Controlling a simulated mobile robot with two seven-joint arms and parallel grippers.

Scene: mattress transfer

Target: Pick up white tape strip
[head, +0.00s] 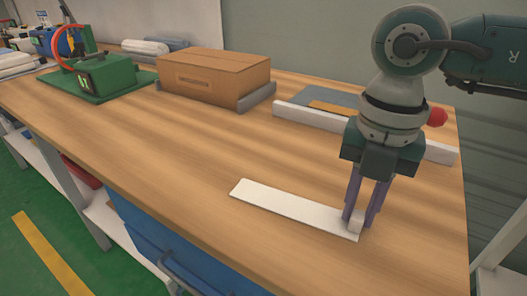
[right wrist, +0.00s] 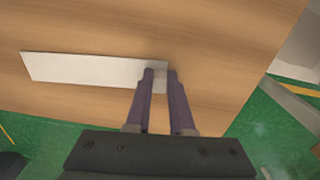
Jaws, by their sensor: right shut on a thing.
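The white tape strip (head: 290,206) lies flat along the wooden table near its front edge in the head view. My right gripper (head: 361,222) points down at the strip's right end and is shut on it. In the right wrist view the strip (right wrist: 85,70) stretches left from between the fingertips of the gripper (right wrist: 160,73). The strip looks level with the table; I cannot tell whether its held end is raised. My left gripper is not in view.
A cardboard box (head: 212,78) stands at the back of the table (head: 160,135). A long white bar (head: 310,119) lies behind my right gripper. A green device (head: 103,76) with a red hoop stands at the back left. The table's middle is clear.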

